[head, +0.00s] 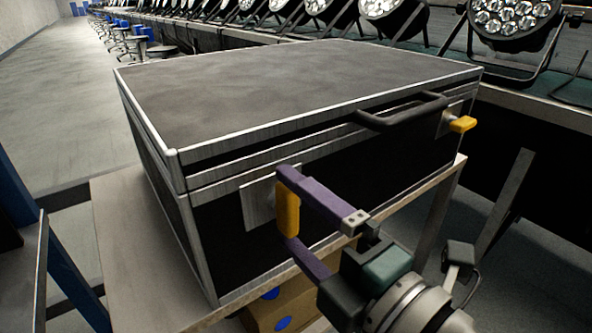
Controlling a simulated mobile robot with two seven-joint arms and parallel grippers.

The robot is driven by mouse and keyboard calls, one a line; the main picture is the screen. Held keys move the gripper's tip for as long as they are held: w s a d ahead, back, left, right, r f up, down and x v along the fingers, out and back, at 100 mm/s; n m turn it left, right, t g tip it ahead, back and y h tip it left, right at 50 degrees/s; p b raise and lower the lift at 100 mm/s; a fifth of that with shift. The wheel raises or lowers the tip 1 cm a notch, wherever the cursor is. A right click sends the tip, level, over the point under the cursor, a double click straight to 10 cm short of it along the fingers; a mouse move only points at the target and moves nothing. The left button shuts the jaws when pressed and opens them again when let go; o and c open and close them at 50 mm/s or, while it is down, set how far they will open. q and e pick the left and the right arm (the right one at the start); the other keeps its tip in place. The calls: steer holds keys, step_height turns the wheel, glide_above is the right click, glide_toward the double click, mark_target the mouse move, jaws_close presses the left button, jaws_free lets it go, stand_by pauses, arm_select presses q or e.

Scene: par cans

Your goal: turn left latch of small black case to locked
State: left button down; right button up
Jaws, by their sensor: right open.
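The small black case (230,245) has silver edges and sits closed on a light wooden table. Its left latch (287,212) is a yellow lever on a metal plate, standing roughly upright. Its right latch (463,124) is a yellow lever lying roughly sideways. My right gripper (292,208) is open at the left latch, its purple fingers above and below the yellow lever. I cannot tell whether the fingers touch it. My left gripper is not in view.
A black handle (402,112) sticks out from the case front between the latches. The wooden table (118,235) has bare room left of the case. A cardboard box (283,305) with blue dots is below. Rows of stage lights (512,22) stand behind.

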steer(key=p+v, duration=0.2)
steer(key=v, duration=0.8)
